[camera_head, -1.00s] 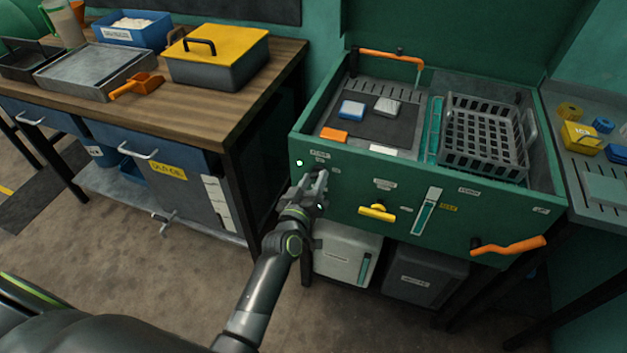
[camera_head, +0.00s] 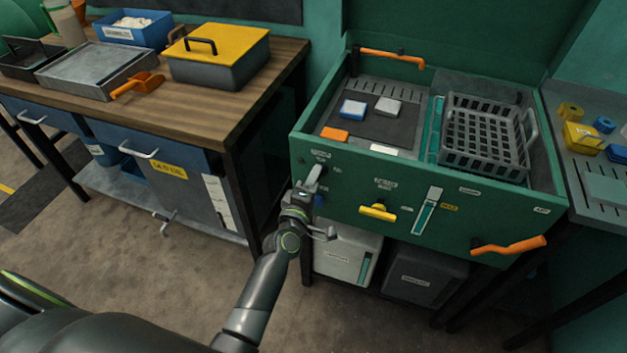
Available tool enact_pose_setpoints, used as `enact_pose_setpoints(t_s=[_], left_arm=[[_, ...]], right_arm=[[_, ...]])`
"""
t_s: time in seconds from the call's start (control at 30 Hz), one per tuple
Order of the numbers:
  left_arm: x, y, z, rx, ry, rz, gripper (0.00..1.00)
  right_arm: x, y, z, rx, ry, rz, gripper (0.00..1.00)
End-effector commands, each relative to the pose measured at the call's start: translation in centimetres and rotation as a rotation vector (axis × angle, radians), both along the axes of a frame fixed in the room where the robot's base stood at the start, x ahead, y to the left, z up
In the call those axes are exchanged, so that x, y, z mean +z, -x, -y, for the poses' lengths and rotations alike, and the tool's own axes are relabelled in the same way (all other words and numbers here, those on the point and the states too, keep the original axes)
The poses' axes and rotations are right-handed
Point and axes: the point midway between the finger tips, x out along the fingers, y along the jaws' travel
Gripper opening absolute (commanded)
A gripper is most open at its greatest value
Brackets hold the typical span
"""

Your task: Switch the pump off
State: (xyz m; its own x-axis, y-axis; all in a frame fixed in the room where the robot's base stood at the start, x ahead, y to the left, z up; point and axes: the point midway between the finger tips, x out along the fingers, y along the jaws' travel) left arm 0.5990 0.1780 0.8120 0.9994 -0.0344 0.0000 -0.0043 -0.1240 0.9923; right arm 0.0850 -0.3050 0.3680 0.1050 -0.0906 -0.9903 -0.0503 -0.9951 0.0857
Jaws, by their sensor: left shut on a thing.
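The green wash station (camera_head: 455,215) stands at the right, with labels and controls on its front panel. My left gripper (camera_head: 314,180) is at the upper left of that panel and is shut on the pump switch, which its fingers mostly hide. The small lamp (camera_head: 300,161) beside it on the panel looks dark. An orange spout (camera_head: 392,58) reaches over the basin, and no stream shows under its end. My right gripper is not in view.
A yellow handle (camera_head: 378,212) and an orange lever (camera_head: 508,246) stick out of the panel. A grey basket (camera_head: 484,138) sits in the basin. A wooden bench (camera_head: 180,120) stands left, with open floor before it.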

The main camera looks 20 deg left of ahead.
Motion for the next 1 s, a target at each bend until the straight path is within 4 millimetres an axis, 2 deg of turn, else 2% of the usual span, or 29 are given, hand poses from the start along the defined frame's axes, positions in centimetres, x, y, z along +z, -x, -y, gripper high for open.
enact_pose_setpoints(t_s=[0.3,0.83,0.87,1.0], left_arm=[[0.11,-0.06,-0.05,0.001,0.116,0.000,0.15],[0.12,-0.06,-0.04,0.001,0.142,-0.001,0.15],[0.13,-0.06,-0.04,0.001,0.142,-0.001,0.39],[0.08,-0.05,-0.03,0.001,0.141,-0.002,0.58]], right_arm=[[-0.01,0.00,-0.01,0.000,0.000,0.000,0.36],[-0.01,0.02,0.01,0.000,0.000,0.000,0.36],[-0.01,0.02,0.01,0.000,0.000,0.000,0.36],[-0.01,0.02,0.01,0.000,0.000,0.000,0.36]])
